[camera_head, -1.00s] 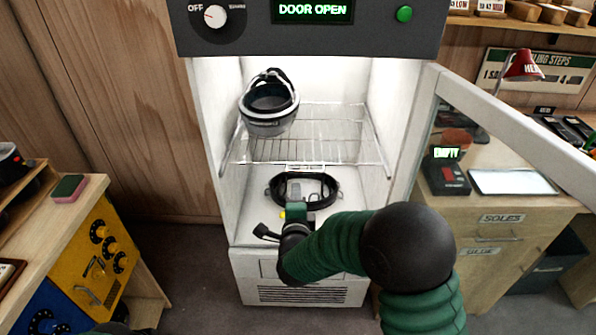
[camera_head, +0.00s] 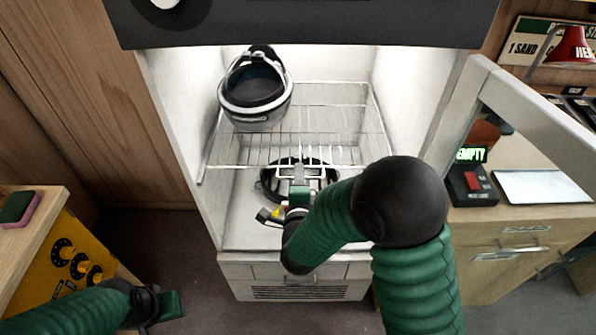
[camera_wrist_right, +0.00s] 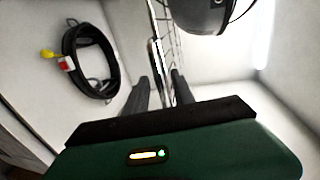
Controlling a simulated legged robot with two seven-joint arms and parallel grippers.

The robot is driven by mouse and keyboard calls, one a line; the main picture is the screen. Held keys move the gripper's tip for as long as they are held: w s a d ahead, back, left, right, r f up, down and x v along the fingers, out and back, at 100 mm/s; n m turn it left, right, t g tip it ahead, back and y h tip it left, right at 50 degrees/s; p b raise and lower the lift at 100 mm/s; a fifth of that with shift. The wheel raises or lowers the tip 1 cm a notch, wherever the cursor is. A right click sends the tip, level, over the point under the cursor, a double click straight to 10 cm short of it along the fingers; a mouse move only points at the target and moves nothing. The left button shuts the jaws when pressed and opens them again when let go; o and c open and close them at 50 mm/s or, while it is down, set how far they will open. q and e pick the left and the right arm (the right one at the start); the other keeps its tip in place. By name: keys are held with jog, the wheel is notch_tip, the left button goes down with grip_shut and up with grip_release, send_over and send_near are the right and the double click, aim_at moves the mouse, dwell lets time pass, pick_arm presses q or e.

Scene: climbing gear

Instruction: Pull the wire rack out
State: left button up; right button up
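The wire rack (camera_head: 340,125) sits inside the open, lit white cabinet, with a small handle at its front edge. A grey and black helmet-like item (camera_head: 256,92) rests on its left part. My right gripper (camera_head: 298,180) is at the front handle. In the right wrist view, the two dark fingers (camera_wrist_right: 161,92) stand apart, with the rack's pale front bar (camera_wrist_right: 156,60) running between them; a gap shows, and firm contact is not visible. My left gripper (camera_head: 170,305) is at the lower left, away from the cabinet; its fingers are not clear.
A black ring-shaped strap (camera_head: 268,183) lies on the cabinet floor below the rack; it also shows in the right wrist view (camera_wrist_right: 68,50). The cabinet door (camera_head: 462,105) stands open at the right. A yellow unit (camera_head: 65,265) stands at the left. Floor in front looks clear.

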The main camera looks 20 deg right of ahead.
jog(key=shift+s, duration=0.1)
jog(key=shift+a+f, duration=0.1)
grip_shut()
jog(key=shift+f, duration=0.1)
dwell(1.0)
